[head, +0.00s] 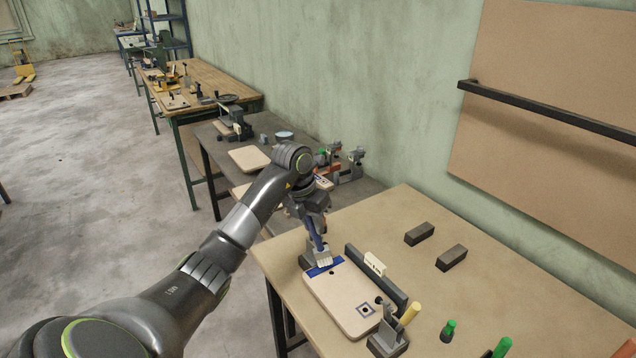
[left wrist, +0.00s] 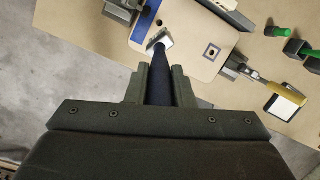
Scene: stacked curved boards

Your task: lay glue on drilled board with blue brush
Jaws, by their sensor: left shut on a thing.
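The drilled board (head: 343,299) is a pale tan rounded panel lying on the near table, with a dark hole and a square mark; it also shows in the left wrist view (left wrist: 199,45). A blue strip (head: 322,269) crosses its far left end. My left gripper (head: 314,222) is shut on the handle of the blue brush (head: 316,238). The brush tilts down to the board, its pale bristles (left wrist: 160,40) at or just above the surface beside the blue strip. I cannot tell whether they touch. My right gripper is in neither view.
A dark rail with a white label block (head: 374,264) runs along the board. Clamps stand at its ends, one with a yellow handle (head: 410,313). Two dark blocks (head: 419,233) and green-topped items (head: 448,330) stand to the right. The table (head: 500,270) between them is clear.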

